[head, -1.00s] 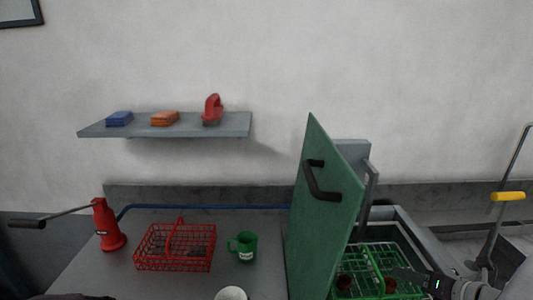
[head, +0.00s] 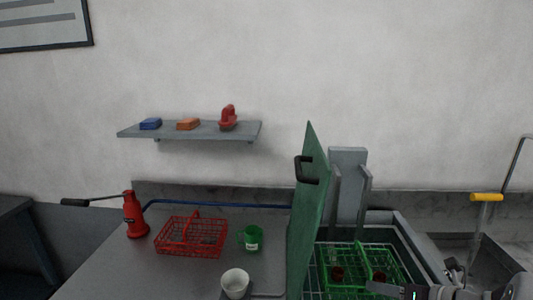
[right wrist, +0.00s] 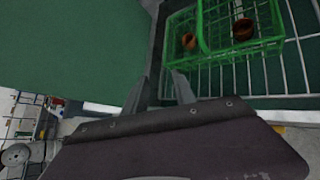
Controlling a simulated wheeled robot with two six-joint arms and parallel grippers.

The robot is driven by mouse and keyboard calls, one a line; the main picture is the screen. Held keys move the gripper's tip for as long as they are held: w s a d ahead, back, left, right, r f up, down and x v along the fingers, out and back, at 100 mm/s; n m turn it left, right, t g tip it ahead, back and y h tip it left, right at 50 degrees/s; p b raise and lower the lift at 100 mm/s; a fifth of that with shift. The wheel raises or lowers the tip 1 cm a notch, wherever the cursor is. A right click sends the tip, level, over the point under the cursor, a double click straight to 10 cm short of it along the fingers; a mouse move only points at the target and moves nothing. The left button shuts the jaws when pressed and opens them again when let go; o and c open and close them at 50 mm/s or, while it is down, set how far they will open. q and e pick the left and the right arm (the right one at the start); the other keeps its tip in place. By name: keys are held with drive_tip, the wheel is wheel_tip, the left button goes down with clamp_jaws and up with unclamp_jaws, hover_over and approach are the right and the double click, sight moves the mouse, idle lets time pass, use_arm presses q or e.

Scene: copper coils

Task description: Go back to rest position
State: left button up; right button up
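My right gripper (head: 372,288) is at the lower right of the head view, at the near side of the green wire basket (head: 396,262). In the right wrist view its two grey fingers (right wrist: 164,76) are apart with nothing between them. The basket stands on a wire rack in the open box and also shows in the wrist view (right wrist: 203,48). Two reddish-brown coils, one left (head: 337,273) and one right (head: 379,278), are inside it. The green lid (head: 308,215) stands upright. My left gripper is outside both views.
A red wire basket (head: 191,240), green mug (head: 252,240), white cup (head: 235,282) and red flask-like object (head: 133,216) stand on the grey counter (head: 110,268) left of the lid. A wall shelf (head: 205,130) holds small objects. A yellow-handled lever (head: 487,197) is at right.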

drive_tip(key=s+a+f+n+g, duration=0.2)
drive_tip(key=s+a+n+g, duration=0.15)
drive_tip(key=a, duration=0.25)
drive_tip(key=s+a+f+n+g+y, duration=0.1)
drive_tip(key=s+a+n+g, duration=0.1)
drive_tip(key=a+n, duration=0.4)
drive_tip(key=s+a+f+n+g, duration=0.2)
drive_tip(key=s+a+n+g, duration=0.1)
drive_tip(key=a, duration=0.4)
drive_tip(key=s+f+n+g+h, duration=0.2)
drive_tip(key=s+f+n+h, duration=0.4)
drive_tip(key=n, duration=0.7)
drive_tip(key=d+n+t+h, duration=0.1)
drive_tip(key=d+n+t, duration=0.1)
drive_tip(key=d+n, duration=0.4)
drive_tip(key=n+p, duration=0.1)
drive_tip(key=n, duration=0.4)
drive_tip(key=shift+w+f, duration=0.25)
drive_tip(key=shift+f, duration=0.05)
